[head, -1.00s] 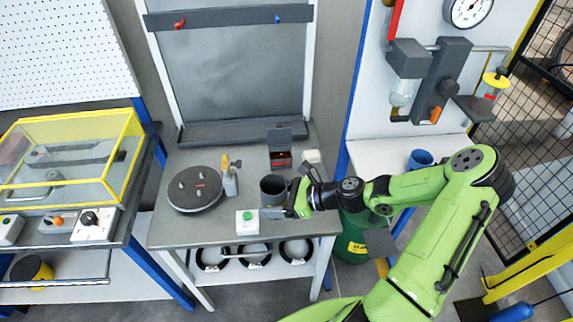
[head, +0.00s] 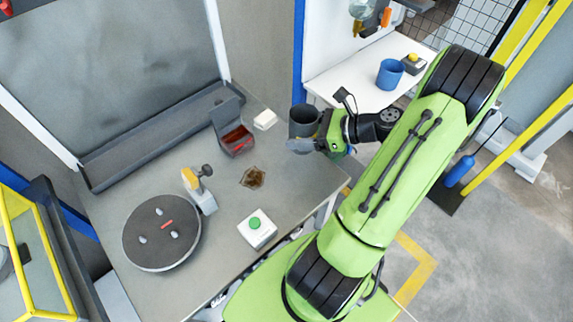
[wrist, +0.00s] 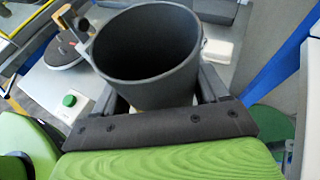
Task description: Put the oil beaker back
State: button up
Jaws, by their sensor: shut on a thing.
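A dark grey, open-topped beaker (head: 303,121) is held in my gripper (head: 307,138) near the right end of the grey table. It is roughly upright. In the wrist view the beaker (wrist: 150,60) fills the space between the two fingers, and its inside looks dark and empty. My gripper (wrist: 160,92) is shut on it. The beaker appears raised beside the table's right edge; its height is unclear. A blue cup (head: 390,74) stands on the white side table.
The grey table (head: 300,185) carries a round dark plate (head: 161,232), a tool with a yellow part (head: 199,190), a green-button box (head: 257,228), an open dark box (head: 233,130) and a brown stain (head: 253,177). The white side table (head: 350,75) has free room left of the cup.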

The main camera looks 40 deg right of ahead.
jog(key=f+b, duration=0.1)
jog(key=f, duration=0.2)
jog(key=f+b, duration=0.1)
jog(key=f, duration=0.2)
jog(key=f+b, duration=0.1)
jog(key=f, duration=0.2)
jog(key=shift+s+d+f, duration=0.2)
jog(key=shift+d+f, duration=0.05)
jog(key=shift+f, duration=0.15)
jog(key=shift+f, duration=0.15)
jog(key=o, duration=1.3)
jog(key=shift+c, duration=0.2)
jog(key=shift+r, duration=0.25)
jog(key=p+v, duration=0.3)
jog(key=v, duration=0.9)
jog(key=shift+s+f, duration=0.1)
jog(key=shift+f, duration=0.05)
